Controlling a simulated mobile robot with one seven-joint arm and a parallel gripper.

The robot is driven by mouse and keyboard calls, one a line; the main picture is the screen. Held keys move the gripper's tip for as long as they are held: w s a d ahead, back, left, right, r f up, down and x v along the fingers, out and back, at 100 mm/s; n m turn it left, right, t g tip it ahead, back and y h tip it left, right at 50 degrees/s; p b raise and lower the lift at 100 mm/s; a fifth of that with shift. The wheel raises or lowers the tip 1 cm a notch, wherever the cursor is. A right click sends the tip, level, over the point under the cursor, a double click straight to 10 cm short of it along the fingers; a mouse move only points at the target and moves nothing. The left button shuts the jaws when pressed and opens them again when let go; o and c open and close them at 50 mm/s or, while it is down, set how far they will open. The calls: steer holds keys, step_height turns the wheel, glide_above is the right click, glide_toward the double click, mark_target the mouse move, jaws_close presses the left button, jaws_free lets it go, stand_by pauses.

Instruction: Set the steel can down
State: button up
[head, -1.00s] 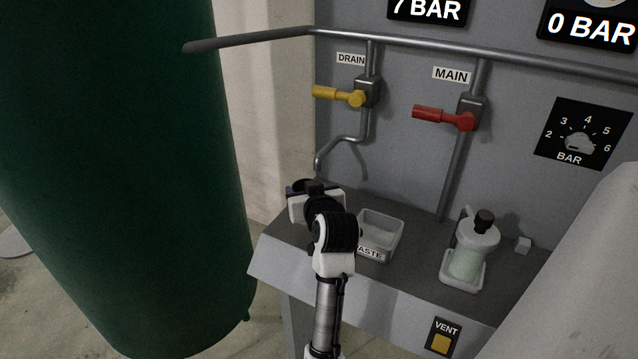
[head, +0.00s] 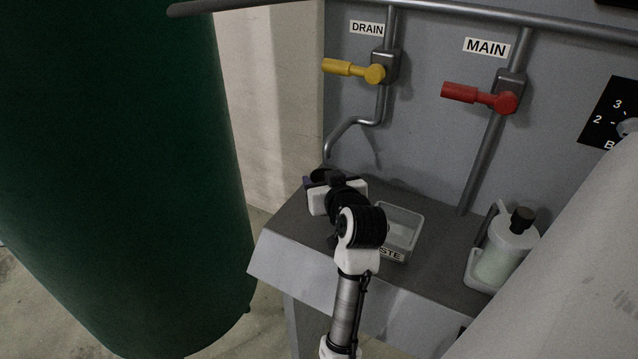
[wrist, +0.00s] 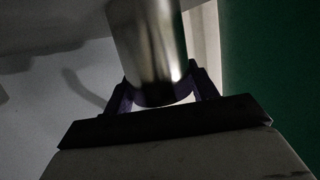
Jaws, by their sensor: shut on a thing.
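The steel can (wrist: 150,45) fills the upper middle of the wrist view as a shiny metal cylinder. My gripper (wrist: 160,92) is shut on it, with a purple finger on each side. In the head view my gripper (head: 318,182) is over the left back part of the grey shelf (head: 290,235), below the drain pipe's bent outlet. My own wrist hides most of the can there. I cannot tell whether the can touches the shelf.
A clear waste tray (head: 402,232) stands just right of my wrist. A bottle with a black cap (head: 510,245) stands farther right. The yellow drain handle (head: 352,70) and red main handle (head: 480,97) are above. A large green tank (head: 110,180) is at left.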

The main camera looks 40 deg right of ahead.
steer(key=shift+s+r, duration=0.15)
steer(key=shift+s, duration=0.05)
steer(key=o, duration=0.7)
steer(key=shift+f, duration=0.25)
steer(key=o, duration=0.4)
steer(key=shift+r, duration=0.1)
steer(key=shift+r, duration=0.2)
steer(key=b+v, duration=0.1)
steer(key=v, duration=1.1)
steer(key=shift+d+f, duration=0.1)
steer(key=shift+d, duration=0.05)
